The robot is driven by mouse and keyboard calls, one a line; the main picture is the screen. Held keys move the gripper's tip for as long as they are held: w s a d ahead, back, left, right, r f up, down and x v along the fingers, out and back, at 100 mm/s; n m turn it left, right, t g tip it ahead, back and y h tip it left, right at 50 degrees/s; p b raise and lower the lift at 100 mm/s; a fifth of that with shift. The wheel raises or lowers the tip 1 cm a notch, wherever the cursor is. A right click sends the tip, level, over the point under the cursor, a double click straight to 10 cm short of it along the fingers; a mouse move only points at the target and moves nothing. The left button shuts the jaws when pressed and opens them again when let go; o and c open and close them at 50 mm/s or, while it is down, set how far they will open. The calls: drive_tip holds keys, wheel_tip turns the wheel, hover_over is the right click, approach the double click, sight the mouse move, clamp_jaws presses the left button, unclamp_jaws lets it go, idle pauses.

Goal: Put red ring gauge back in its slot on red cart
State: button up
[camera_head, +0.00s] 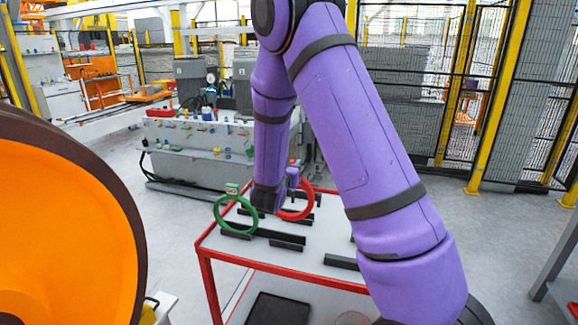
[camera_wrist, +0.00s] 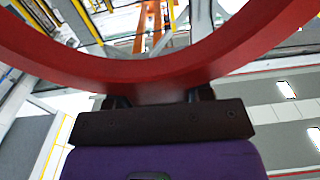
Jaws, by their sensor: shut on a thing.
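The red ring gauge (camera_head: 309,199) stands roughly upright over the far part of the red cart (camera_head: 290,272). It also fills the upper part of the wrist view (camera_wrist: 150,72) as a wide arc. My gripper (camera_head: 277,197) is shut on the ring's rim; in the wrist view its fingers (camera_wrist: 160,98) close on the lowest part of the arc. Black slot bars (camera_head: 262,232) lie in pairs on the cart's pale top. The ring's lower edge is close to the far bars, but I cannot tell whether it touches them. My arm hides part of the cart's right side.
A green ring gauge (camera_head: 219,222) stands upright in bars at the cart's left, close beside my gripper. A large orange wheel (camera_head: 60,220) fills the left foreground. A grey workbench (camera_head: 200,145) with small coloured parts stands behind the cart. Open floor lies right of my arm.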

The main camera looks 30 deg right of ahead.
drive_tip(key=shift+f, duration=2.75)
drive_tip(key=shift+f, duration=2.8)
drive_tip(key=o, duration=1)
drive_tip(key=shift+o, duration=0.2)
drive_tip(key=shift+a, duration=0.15)
drive_tip(key=v, duration=1)
drive_tip(key=shift+s+a, duration=0.2)
drive_tip(key=shift+s, duration=0.05)
